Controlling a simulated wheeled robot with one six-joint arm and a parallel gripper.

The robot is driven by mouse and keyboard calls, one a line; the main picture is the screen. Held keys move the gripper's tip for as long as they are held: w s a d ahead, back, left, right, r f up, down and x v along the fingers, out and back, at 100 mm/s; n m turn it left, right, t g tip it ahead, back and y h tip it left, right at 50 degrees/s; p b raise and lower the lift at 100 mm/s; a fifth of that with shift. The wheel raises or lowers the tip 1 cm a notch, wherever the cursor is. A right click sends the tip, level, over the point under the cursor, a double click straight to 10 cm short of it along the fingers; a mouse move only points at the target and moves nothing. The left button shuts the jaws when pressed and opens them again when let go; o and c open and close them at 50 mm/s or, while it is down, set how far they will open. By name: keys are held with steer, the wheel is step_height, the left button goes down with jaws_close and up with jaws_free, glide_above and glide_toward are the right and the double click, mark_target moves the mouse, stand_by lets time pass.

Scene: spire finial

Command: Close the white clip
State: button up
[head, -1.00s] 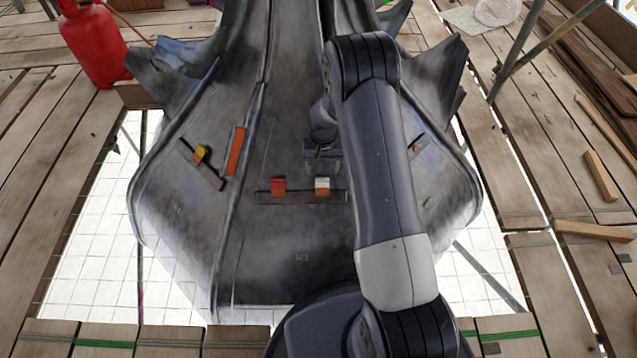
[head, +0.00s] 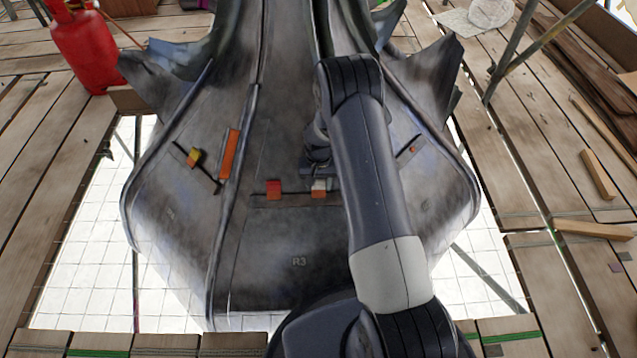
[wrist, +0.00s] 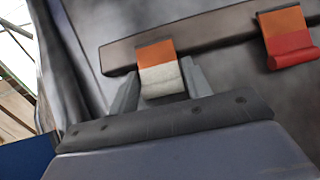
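The white clip (wrist: 160,76), an orange strap with a white end, sits on a dark bar (wrist: 210,30) on the grey metal panel. In the head view the white clip (head: 319,187) is partly hidden by my gripper (head: 318,168). In the wrist view my gripper (wrist: 160,88) has one finger on each side of the white end, with small gaps visible. The fingers are apart and the clip lies between them. I cannot tell whether either finger touches it.
A red clip (head: 274,190) is on the same bar, left of the white one in the head view. A yellow clip (head: 193,157) and an orange strip (head: 230,153) are farther left. A red gas bottle (head: 85,45) stands on the planks at upper left.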

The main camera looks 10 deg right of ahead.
steer(key=c, duration=0.6)
steer(key=shift+w+f+g, duration=0.25)
steer(key=shift+w+g, duration=0.05)
steer(key=shift+g, duration=0.4)
steer(key=o, duration=1)
steer(key=shift+r, duration=0.1)
steer(key=r+p, duration=0.1)
steer(key=r, duration=0.2)
steer(key=w+r+p, duration=0.1)
steer(key=r, duration=0.3)
steer(key=r+p, duration=0.1)
steer(key=r, duration=0.2)
steer(key=shift+w+d+r, duration=0.2)
steer(key=shift+r, duration=0.05)
